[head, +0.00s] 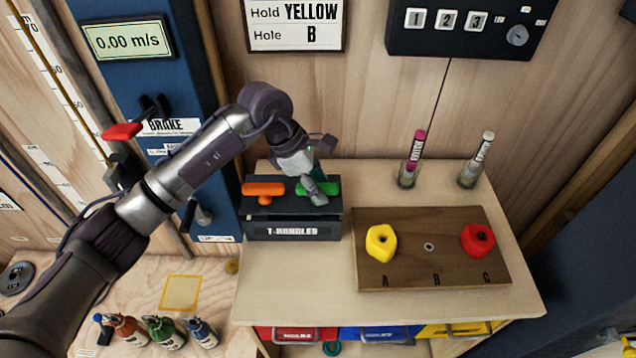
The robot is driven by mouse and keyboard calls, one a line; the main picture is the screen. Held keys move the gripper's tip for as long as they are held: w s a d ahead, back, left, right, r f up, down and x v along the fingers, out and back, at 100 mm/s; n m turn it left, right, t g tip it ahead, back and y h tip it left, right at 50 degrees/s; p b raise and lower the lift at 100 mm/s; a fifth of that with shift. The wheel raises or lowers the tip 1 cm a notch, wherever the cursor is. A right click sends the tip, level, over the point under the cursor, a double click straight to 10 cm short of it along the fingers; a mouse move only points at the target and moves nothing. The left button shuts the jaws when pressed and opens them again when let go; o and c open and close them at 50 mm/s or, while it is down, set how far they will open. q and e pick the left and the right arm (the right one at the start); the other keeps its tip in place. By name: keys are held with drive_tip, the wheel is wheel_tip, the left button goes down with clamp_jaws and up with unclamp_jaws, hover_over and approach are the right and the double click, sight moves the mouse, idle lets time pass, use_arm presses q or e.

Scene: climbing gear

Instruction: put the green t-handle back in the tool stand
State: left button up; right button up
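The green T-handle (331,188) is at the right side of the black tool stand (293,230) labelled T-HANDLES, its bar lying level at the top. Its shaft is hidden, so I cannot tell how deep it sits. My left gripper (315,184) reaches down over the green handle from behind. One finger crosses in front of the bar, with green showing on both sides; the other finger is mostly hidden, so its grip is unclear. An orange T-handle (264,189) stands in the left side of the stand. My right gripper is not in view.
A wooden board (405,277) on the bench carries a yellow hold (380,242) on the left and a red hold (477,240) at the right; the middle hole is bare. Two markers in clear cups stand behind. Bench space in front of the stand is clear.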

use_arm(q)
drive_tip(key=shift+r, duration=0.1)
drive_tip(key=v, duration=1.2)
